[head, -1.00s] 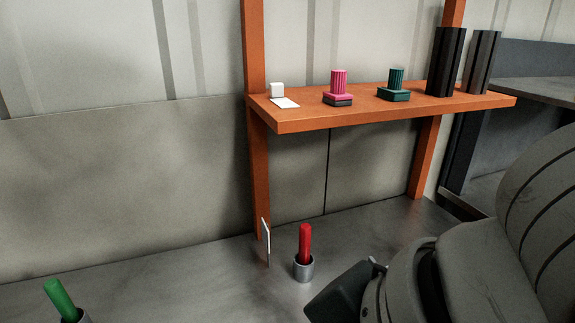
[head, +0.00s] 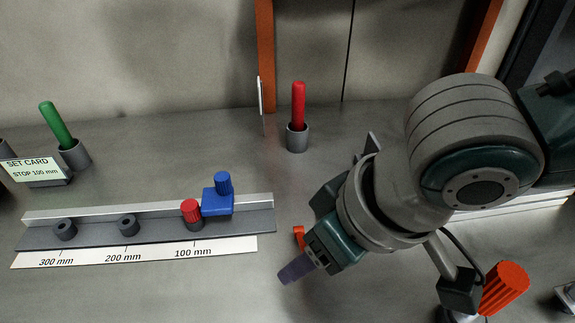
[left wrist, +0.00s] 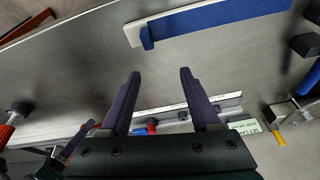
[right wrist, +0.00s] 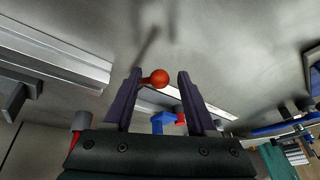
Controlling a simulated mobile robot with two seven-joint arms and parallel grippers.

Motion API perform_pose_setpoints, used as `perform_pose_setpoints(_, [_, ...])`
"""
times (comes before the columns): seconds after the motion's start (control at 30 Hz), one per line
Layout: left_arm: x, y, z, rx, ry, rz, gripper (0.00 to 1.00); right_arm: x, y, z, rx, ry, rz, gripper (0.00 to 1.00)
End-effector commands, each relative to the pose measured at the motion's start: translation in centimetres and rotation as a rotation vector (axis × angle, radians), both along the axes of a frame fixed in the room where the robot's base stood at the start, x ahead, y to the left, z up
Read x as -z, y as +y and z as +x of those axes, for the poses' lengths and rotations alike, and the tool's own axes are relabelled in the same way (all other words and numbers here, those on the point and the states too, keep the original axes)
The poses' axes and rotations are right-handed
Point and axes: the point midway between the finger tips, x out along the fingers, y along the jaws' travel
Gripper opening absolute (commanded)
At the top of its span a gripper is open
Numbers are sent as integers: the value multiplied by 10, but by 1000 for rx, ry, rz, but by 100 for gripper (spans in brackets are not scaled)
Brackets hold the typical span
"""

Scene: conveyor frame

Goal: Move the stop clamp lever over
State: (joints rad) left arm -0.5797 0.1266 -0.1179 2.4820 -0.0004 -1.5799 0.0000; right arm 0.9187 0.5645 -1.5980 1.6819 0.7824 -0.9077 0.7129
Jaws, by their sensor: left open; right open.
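An orange-red ball knob (right wrist: 160,76) on a short stem shows between my open right fingers in the right wrist view, close to the left fingertip. I cannot tell if they touch. In the head view a bit of orange (head: 299,235) shows beside my right gripper (head: 296,268), mostly hidden by it. A blue stop block (head: 217,203) with a ribbed blue knob sits on the scale rail (head: 95,225), next to a red knob (head: 191,209) near the 100 mm mark. My left gripper (left wrist: 160,74) is open and empty in its wrist view, outside the head view.
A set card (head: 30,170) reads "STOP 100 mm". A green handle (head: 55,125) and a red handle (head: 298,104) stand in grey cups behind the rail. An orange ribbed knob (head: 503,288) is at lower right. Bare bench lies between the rail and the red handle.

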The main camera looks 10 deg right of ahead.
Motion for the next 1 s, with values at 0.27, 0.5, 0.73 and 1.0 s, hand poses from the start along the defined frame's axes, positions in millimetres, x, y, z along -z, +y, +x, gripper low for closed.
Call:
perform_pose_setpoints(0.27, [5,-1,0,1,0,-2,63,12,4,4,0,-1,1,57])
perform_pose_setpoints(0.5, [5,-3,0,-4,1,-8,63,12,4,4,0,-1,1,47])
perform_pose_setpoints(0.73, [5,-4,0,-5,2,-13,63,12,5,3,0,-1,2,21])
perform_pose_setpoints(1.0, [5,-4,0,-5,3,-12,63,11,6,3,-3,-1,4,0])
